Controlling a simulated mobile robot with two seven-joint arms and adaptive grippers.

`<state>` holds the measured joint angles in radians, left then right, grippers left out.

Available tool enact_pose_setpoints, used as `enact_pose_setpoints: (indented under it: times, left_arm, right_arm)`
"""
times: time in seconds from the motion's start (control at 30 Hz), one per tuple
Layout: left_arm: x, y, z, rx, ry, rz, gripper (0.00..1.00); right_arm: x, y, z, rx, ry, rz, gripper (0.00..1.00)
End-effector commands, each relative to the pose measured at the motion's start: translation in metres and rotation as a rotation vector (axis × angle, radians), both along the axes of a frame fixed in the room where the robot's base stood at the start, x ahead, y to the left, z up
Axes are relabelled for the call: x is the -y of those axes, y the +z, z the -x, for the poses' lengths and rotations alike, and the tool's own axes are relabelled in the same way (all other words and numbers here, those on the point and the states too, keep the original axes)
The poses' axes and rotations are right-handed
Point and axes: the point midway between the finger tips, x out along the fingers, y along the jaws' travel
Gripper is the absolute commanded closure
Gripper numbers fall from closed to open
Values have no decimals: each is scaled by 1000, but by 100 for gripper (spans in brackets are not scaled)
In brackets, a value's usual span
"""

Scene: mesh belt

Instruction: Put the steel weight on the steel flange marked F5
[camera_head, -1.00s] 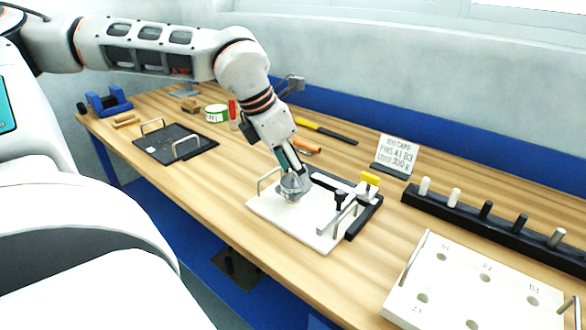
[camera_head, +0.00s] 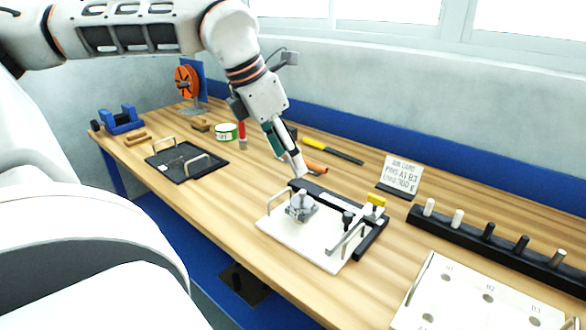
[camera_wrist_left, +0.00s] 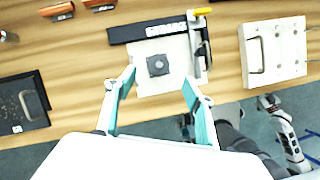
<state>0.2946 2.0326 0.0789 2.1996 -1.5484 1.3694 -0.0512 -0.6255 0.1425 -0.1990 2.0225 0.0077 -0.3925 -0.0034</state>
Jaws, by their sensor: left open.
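A grey steel piece with a small knob on top (camera_head: 302,206) stands on the white fixture plate (camera_head: 322,246). It looks like the steel weight sitting on a steel flange, but I cannot make out the seam or an F5 mark. In the left wrist view it is a dark, roughly square shape (camera_wrist_left: 158,65) on the plate. My left gripper (camera_head: 298,170) is open and empty, just above and apart from it. In the wrist view its teal fingers (camera_wrist_left: 160,82) are spread on either side. My right gripper (camera_wrist_left: 268,102) seems to show small at lower right; its jaws are unclear.
A toggle clamp with a yellow handle (camera_head: 375,200) stands at the plate's right. A black tray (camera_head: 190,164) lies to the left. A card stand (camera_head: 400,175), a black peg rack (camera_head: 470,238) and a white holed board (camera_head: 455,300) are to the right.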

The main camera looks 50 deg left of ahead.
Motion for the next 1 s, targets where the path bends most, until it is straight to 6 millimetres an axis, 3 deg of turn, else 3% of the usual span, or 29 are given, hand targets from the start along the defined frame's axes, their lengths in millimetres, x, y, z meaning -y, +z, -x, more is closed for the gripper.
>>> enact_pose_setpoints:
  times: [0.23, 0.67, 1.0]
  left_arm:
    - [-2, 20, 8, 0, 0, -1, 47]
    - [-3, 21, 8, -1, -1, -1, 47]
    - [-2, 21, 8, -1, -1, -1, 47]
  right_arm:
    - [-1, -5, 8, -18, 1, -2, 100]
    - [-2, -2, 6, -11, -1, -4, 100]
    - [0, 6, -7, 12, -3, -3, 100]
